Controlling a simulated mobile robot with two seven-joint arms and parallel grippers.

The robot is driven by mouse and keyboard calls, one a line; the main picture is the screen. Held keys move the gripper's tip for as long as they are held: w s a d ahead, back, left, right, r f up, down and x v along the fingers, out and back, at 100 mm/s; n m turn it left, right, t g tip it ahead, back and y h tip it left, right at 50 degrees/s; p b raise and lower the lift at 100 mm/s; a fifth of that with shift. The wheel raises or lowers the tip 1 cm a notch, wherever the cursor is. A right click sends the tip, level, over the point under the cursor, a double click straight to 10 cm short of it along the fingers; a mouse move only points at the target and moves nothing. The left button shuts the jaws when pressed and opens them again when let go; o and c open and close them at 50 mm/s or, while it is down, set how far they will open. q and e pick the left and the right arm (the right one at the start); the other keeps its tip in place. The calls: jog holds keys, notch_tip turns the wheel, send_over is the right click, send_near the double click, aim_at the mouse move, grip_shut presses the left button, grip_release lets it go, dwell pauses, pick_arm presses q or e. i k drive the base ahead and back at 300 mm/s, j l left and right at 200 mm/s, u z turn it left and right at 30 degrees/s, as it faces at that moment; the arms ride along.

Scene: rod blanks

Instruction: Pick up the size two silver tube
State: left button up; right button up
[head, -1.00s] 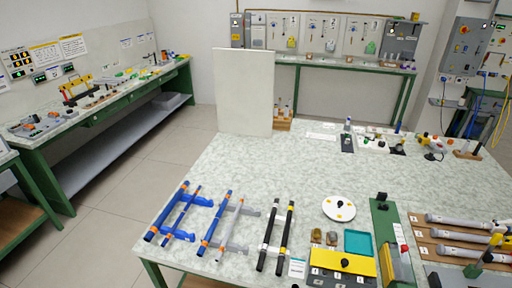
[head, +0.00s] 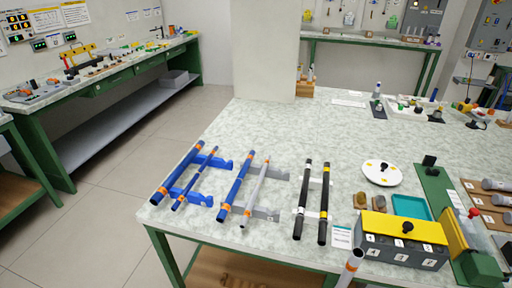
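A thin silver tube (head: 256,188) with orange bands lies slanted on the grey rack (head: 268,214), beside a thicker blue tube (head: 234,195). Another pale silvery tube end (head: 351,266) with a reddish band rises from the bottom edge in front of the table; what holds it is out of frame. Larger silver tubes (head: 496,185) lie on a brown board at the right edge, partly cut off. I cannot read a size mark on any tube. Neither of my grippers is in view.
More blue tubes lie on a blue rack (head: 190,199) at the left. Two black tubes (head: 302,200) lie right of the silver one. A yellow-topped box (head: 400,240), a white disc (head: 382,173) and a teal tray (head: 410,207) stand further right.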

aim_at(244, 220)
jog(key=i+j+u, duration=0.3)
jog(key=i, duration=0.2)
jog(key=i+j+u, duration=0.25)
jog(key=i, duration=0.25)
jog(key=k+l, duration=0.05)
jog(key=l, duration=0.05)
